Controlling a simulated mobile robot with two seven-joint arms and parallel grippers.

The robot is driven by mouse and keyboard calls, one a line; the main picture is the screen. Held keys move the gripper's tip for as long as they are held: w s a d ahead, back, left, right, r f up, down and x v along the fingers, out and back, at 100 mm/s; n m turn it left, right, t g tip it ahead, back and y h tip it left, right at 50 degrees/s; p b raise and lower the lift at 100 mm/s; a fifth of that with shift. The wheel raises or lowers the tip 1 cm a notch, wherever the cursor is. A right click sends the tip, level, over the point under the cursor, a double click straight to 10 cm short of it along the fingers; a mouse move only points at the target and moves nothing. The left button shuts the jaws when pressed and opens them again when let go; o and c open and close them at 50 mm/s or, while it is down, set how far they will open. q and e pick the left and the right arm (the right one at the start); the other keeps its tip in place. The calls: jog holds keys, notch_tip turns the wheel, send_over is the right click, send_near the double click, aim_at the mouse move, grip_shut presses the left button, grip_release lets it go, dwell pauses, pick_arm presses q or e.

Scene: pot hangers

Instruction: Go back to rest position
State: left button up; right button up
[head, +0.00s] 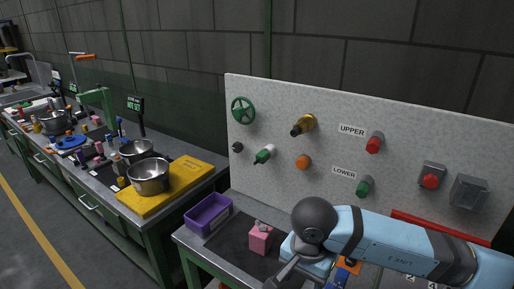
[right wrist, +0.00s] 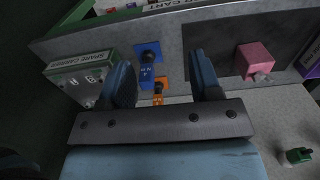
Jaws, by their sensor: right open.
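My right arm reaches in from the right in the head view, in front of the lower part of the grey panel (head: 330,110). My right gripper (right wrist: 163,82) is open, with its two blue fingers apart and nothing held between them. In the head view it is low in the picture and partly cut off by the bottom edge. A pink block (head: 261,238) with a grey top piece stands on the bench just left of the gripper; it also shows in the right wrist view (right wrist: 252,58). My left gripper is in neither view.
A purple bin (head: 208,213) stands left of the pink block. Blue (right wrist: 147,73) and orange (right wrist: 158,90) tagged pieces and a labelled box (right wrist: 80,75) lie near the fingers. The panel carries knobs, valves and a green wheel (head: 243,110). Pots (head: 148,176) stand on the left counter.

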jog(key=s+a+r+m+g+y+p, duration=0.2)
jog(key=s+a+r+m+g+y, duration=0.15)
jog(key=s+a+m+y, duration=0.35)
jog(key=s+a+r+m+g+y+p, duration=0.1)
jog(key=s+a+r+m+g+y, duration=0.25)
jog(key=a+y, duration=0.5)
jog(key=w+d+r+m+t+y+p, duration=0.1)
jog(key=w+d+m+t+y, duration=0.2)
jog(key=m+t, duration=0.55)
jog(key=w+d+r+m+t+y+p, duration=0.1)
jog(key=w+d+m+t+y, duration=0.25)
jog(key=m, duration=0.75)
jog(key=w+d+f+m+t+h, duration=0.2)
jog(key=d+f+m+t+h, duration=0.5)
jog(key=m+t, duration=0.6)
jog(key=s+d+f+m+g+h, duration=0.2)
jog(key=s+d+f+m+h, duration=0.2)
jog(key=f+m, duration=0.2)
jog(key=s+d+f+m+g+h+p, duration=0.1)
jog(key=s+d+f+m+g+h, duration=0.1)
jog(key=s+d+f+m+h, duration=0.2)
jog(key=s+d+f+m+g+h+p, duration=0.1)
jog(key=s+d+f+m+g+h, duration=0.2)
jog(key=f+m, duration=0.6)
jog(key=shift+s+d+f+h, duration=0.4)
jog(key=shift+s+f, duration=0.35)
jog(key=shift+f, duration=0.15)
